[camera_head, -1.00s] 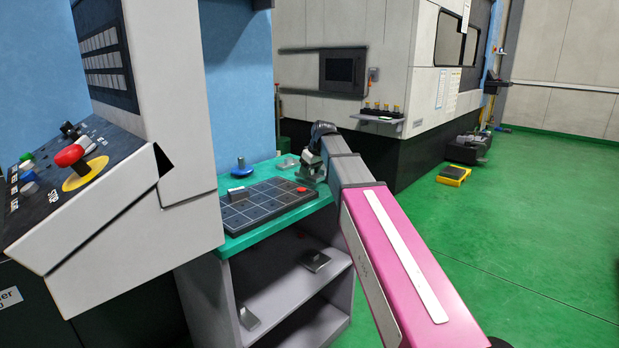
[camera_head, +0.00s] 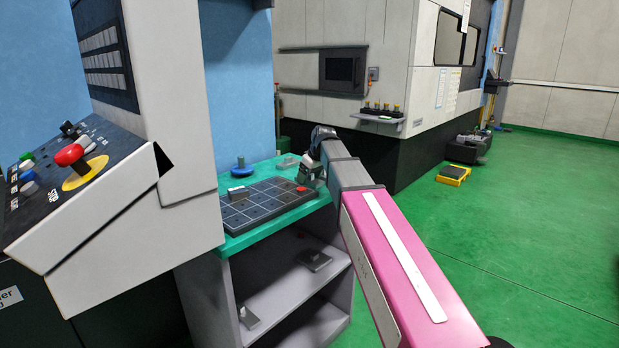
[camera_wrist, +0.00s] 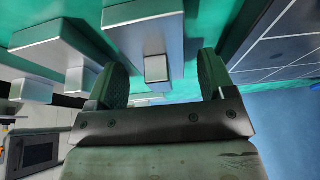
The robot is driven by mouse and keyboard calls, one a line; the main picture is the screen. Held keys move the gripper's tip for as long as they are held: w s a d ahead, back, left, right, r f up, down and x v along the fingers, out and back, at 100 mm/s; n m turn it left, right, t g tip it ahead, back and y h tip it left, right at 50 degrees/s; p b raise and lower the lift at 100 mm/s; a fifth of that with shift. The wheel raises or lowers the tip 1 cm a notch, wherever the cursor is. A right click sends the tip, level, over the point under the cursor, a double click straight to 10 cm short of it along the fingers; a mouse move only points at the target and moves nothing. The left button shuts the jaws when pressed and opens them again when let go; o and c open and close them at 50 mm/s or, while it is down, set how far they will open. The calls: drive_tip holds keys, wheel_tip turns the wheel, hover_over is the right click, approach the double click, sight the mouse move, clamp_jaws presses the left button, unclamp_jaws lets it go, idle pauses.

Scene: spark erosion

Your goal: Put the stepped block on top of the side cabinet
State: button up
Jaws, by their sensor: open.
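The side cabinet (camera_head: 262,233) has a teal top and grey open shelves. My gripper (camera_head: 311,181) is low over the back right of that top, its tips hard to make out in the head view. In the wrist view my gripper (camera_wrist: 161,80) is open, with a green pad on each side. A grey metal stepped block (camera_wrist: 143,32), wide with a smaller step, shows between and beyond the pads over the teal surface. I cannot tell whether it touches them. A similar grey stepped piece (camera_wrist: 62,47) is to its left. At the gripper, the head view shows little of the block.
A dark gridded tray (camera_head: 265,205) covers the front of the top, with a small grey block (camera_head: 238,192) on it. A blue knob-like piece (camera_head: 239,165) and a grey piece (camera_head: 286,162) stand behind. A machine panel (camera_head: 150,220) borders the left; metal pieces (camera_head: 314,260) lie on the shelf.

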drive_tip(key=v, duration=1.2)
